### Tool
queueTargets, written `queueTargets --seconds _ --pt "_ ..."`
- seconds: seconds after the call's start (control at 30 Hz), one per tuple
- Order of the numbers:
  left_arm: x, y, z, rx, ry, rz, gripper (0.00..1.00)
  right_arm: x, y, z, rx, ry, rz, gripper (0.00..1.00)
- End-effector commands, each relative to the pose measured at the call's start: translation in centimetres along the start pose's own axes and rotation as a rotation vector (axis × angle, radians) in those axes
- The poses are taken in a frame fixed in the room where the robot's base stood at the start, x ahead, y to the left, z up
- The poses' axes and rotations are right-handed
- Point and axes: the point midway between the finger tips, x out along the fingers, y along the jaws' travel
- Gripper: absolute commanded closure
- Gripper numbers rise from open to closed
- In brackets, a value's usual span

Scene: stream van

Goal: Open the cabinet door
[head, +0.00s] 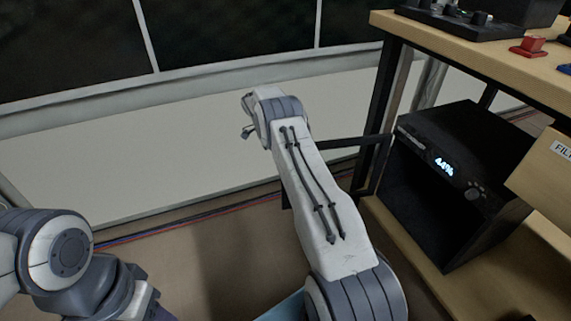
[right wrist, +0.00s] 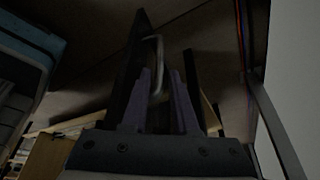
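The black cabinet (head: 455,150) sits on the lower shelf at the right of the head view, with a lit "44%" display. Its front below the display is a dark, open-looking recess. A black door (head: 350,143) stands out leftward from its left edge, partly hidden behind my right arm. In the right wrist view, a dark upright panel, the door (right wrist: 128,75), carries a grey loop handle (right wrist: 159,60). My right gripper (right wrist: 161,75) has its fingers on either side of the handle bar, with a visible gap. My left gripper's fingers are out of frame.
A wooden shelf unit (head: 490,60) holds dark equipment and a red block (head: 527,46) on top. Cables (head: 170,220) run along the floor by the white wall ledge. Floor left of my right arm looks clear.

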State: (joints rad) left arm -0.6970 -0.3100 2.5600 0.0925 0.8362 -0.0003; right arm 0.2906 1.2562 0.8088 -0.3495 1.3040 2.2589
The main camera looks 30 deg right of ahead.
Motion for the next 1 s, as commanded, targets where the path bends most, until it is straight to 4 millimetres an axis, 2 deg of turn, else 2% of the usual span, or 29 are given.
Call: queueTargets --seconds 0.03,0.2,0.4,0.57,1.0 --pt "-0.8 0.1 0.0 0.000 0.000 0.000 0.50 -1.5 -0.1 -0.1 0.000 -0.002 -0.004 0.73" --pt "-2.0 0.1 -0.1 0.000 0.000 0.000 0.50 -4.9 0.0 -0.1 -0.001 -0.002 -0.002 0.73" --pt "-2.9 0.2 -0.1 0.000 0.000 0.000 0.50 -7.6 0.0 -0.1 0.001 -0.001 -0.001 0.73" --pt "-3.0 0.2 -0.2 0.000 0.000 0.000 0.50 -8.3 0.0 0.0 -0.001 0.000 0.001 0.73" --pt "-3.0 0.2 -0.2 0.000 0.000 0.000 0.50 -8.2 0.0 0.0 0.000 0.001 0.001 0.73"
